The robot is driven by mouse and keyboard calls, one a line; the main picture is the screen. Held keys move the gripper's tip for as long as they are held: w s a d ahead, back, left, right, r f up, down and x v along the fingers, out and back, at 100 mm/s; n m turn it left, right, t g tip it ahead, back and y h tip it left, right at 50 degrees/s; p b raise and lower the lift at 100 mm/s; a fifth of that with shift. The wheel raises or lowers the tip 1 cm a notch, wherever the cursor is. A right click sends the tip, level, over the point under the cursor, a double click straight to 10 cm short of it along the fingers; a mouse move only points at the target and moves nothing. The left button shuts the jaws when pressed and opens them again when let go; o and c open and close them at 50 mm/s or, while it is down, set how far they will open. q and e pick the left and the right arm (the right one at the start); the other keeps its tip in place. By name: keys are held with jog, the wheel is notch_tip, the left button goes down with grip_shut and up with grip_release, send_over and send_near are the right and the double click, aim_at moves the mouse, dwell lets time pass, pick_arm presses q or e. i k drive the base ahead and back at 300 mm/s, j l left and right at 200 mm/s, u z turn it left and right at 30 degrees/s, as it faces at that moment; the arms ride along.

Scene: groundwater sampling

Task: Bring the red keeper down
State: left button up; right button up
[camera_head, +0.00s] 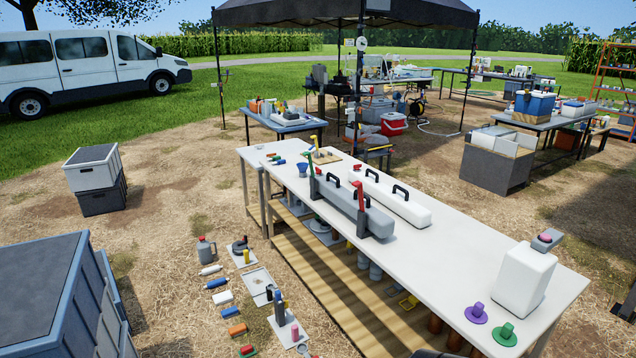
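Two upright red pieces stand along the front side of a long grey case with black handles (345,204) on the white table. I cannot tell which one is the red keeper, or how either is hinged. Neither of my grippers can be made out in the head view. A dark shape at the bottom edge is too cut off to identify.
A white long case (392,197) lies behind the grey one. A white jug (524,282), a purple piece (477,313) and a green piece (505,334) stand at the table's near right. The white tabletop (440,250) between is clear. Several bottles and tools lie on the ground at left.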

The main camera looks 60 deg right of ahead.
aim_at(356, 184)
jog(key=i+z, duration=0.45)
jog(key=i+j+z, duration=0.3)
jog(key=i+z, duration=0.4)
jog(key=z, duration=0.2)
jog(key=i+j+z, duration=0.1)
jog(key=z, duration=0.3)
jog(key=i+j+z, duration=0.2)
jog(key=z, duration=0.2)
jog(key=i+j+z, duration=0.2)
jog(key=z, duration=0.2)
jog(key=i+j+z, duration=0.15)
jog(key=z, duration=0.25)
jog(key=j, duration=0.1)
